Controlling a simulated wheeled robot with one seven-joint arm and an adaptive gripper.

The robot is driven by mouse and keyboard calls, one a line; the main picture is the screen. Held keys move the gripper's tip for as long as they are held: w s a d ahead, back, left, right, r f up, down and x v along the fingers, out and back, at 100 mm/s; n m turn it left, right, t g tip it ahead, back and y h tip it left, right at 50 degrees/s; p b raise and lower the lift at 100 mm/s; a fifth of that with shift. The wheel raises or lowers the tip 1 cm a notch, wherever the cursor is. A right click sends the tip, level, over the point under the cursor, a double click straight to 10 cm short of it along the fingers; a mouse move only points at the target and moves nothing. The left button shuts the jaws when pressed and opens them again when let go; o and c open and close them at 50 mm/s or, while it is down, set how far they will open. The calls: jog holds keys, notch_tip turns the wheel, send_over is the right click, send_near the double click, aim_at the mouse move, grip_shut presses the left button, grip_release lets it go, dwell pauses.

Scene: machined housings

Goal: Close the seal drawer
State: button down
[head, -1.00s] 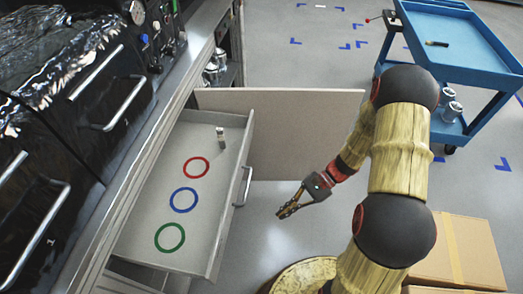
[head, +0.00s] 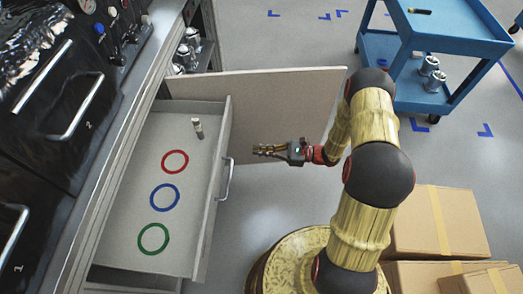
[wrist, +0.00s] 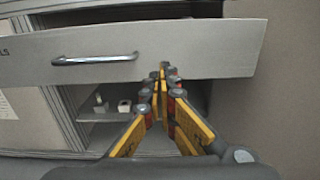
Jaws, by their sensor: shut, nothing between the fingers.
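The seal drawer (head: 120,232) stands pulled out in the head view. Red, blue and green rings and a small metal cylinder (head: 198,128) lie inside it. Its bar handle (head: 226,179) is on the front panel, which also shows in the wrist view (wrist: 190,42) with its handle (wrist: 95,59) left of centre. My gripper (head: 258,150) is shut and empty, to the right of the drawer front, pointing toward it, nearer the far end than the handle. In the wrist view the fingertips (wrist: 163,72) overlap the panel's lower edge; I see no clear contact.
An opened cabinet door panel (head: 270,105) stands beyond the drawer's far end. Under the drawer a shelf (wrist: 100,116) holds small parts. A blue cart (head: 440,90) is at the upper right, cardboard boxes (head: 440,220) at the lower right.

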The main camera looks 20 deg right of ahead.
aim_at(224, 149)
jog(key=b+x, duration=0.2)
jog(key=x, duration=0.8)
jog(key=shift+a+b, duration=0.15)
jog(key=shift+b, duration=0.15)
